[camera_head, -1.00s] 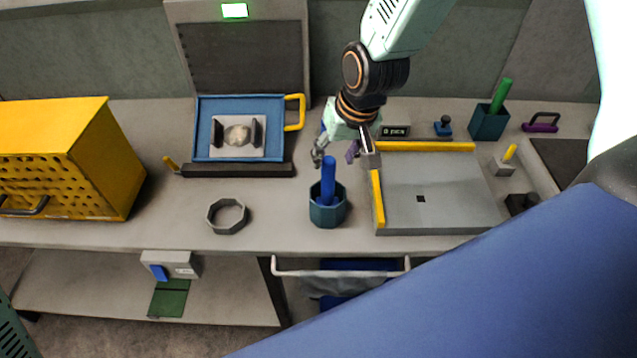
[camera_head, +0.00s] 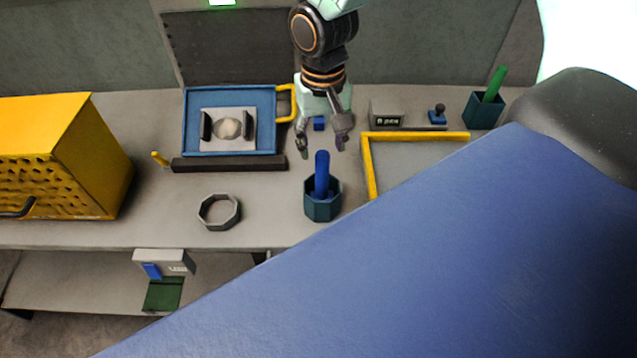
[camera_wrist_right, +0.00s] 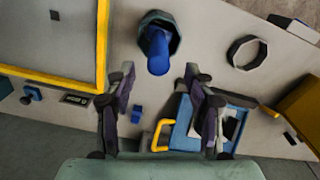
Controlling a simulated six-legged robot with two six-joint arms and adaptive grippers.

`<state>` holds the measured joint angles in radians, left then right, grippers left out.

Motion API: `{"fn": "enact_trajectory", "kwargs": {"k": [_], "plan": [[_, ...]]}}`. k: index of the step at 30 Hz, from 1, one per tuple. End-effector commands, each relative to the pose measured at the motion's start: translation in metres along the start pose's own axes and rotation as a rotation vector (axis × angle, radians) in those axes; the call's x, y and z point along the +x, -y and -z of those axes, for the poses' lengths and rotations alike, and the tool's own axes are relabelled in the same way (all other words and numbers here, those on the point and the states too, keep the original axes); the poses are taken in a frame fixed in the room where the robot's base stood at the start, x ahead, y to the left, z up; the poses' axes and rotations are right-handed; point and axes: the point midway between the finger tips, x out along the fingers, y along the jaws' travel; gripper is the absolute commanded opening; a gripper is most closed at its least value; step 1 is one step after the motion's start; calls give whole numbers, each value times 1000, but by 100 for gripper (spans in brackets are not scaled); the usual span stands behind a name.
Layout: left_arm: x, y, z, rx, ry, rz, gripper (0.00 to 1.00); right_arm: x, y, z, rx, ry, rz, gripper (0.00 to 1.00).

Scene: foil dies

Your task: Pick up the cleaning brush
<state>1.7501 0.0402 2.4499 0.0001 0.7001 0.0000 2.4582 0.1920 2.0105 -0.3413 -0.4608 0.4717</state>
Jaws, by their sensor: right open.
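A blue upright handle (camera_head: 322,172), which looks like the brush's, stands in a dark teal octagonal cup (camera_head: 323,208) on the bench; its lower end is hidden inside. In the right wrist view the handle (camera_wrist_right: 158,50) leans out of the cup (camera_wrist_right: 172,28), seen from above. My right gripper (camera_head: 322,147) is open and empty. In the head view its fingertips appear just above and behind the handle's top, apart from it. In the wrist view the handle lies ahead of the gap between the fingers (camera_wrist_right: 155,95). My left gripper is out of view.
A grey octagonal ring (camera_head: 219,211) lies left of the cup. Behind are a blue tray (camera_head: 190,122) with a yellow handle and a yellow-edged grey plate (camera_head: 400,155). A yellow perforated box (camera_head: 70,155) stands left. A green-handled item (camera_head: 495,83) stands in another teal holder (camera_head: 482,110).

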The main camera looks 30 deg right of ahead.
Motion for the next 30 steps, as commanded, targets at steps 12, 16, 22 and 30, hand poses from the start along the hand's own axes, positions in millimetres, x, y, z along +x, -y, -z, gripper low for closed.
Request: {"fn": "enact_trajectory", "kwargs": {"k": [12, 16, 22, 30], "plan": [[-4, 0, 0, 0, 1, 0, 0, 42, 1, 1, 3, 6, -2, 54], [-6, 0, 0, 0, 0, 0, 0, 60, 2, 2, 2, 4, -1, 54], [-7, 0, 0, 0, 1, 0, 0, 77, 2, 4, 1, 2, 0, 54], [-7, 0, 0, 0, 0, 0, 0, 78, 2, 4, 2, 1, 1, 51]]}}
